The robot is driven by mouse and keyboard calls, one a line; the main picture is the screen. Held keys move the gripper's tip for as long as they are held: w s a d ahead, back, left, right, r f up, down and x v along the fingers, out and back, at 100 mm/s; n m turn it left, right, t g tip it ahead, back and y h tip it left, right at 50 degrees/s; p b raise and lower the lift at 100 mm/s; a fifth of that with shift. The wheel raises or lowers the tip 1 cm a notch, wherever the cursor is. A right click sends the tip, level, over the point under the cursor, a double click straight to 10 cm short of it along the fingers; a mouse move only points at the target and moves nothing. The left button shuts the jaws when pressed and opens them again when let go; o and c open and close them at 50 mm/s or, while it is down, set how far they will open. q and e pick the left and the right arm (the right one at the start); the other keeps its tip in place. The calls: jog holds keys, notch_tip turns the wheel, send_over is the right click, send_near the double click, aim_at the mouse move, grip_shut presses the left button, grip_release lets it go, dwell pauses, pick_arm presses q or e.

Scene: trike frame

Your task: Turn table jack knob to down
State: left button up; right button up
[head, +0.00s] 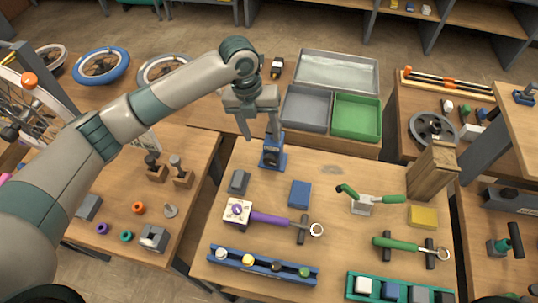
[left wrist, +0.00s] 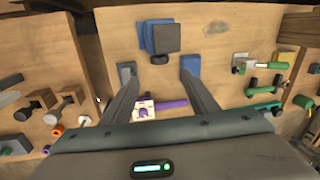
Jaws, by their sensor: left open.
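The table jack (head: 273,153) is a small blue block with a dark face, standing upright near the back left of the middle wooden table. A small dark round knob seems to sit on its front, too small to read its setting. My left gripper (head: 262,134) is open and empty, with its fingers pointing down just above and beside the jack. In the left wrist view, the jack (left wrist: 162,38) shows beyond the gap between the fingertips (left wrist: 159,72). The fingers look apart from it. My right gripper is not in view.
A blue block (head: 300,194), a grey block (head: 238,182) and a purple-handled tool (head: 268,220) lie in front of the jack. A grey bin (head: 307,108) and a green bin (head: 357,117) stand behind. A wooden post (head: 433,172) rises at the right.

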aim_at(268, 157)
pick_arm(q)
jog(key=f+p, duration=0.1)
jog(key=f, duration=0.2)
jog(key=d+f+p, duration=0.1)
jog(key=f, duration=0.3)
jog(key=d+f+p, duration=0.1)
jog(key=f, duration=0.3)
jog(key=shift+s+p, duration=0.15)
jog(key=shift+p, duration=0.25)
jog(key=shift+f, duration=0.7)
jog(key=c, duration=1)
jog(key=shift+c, duration=0.2)
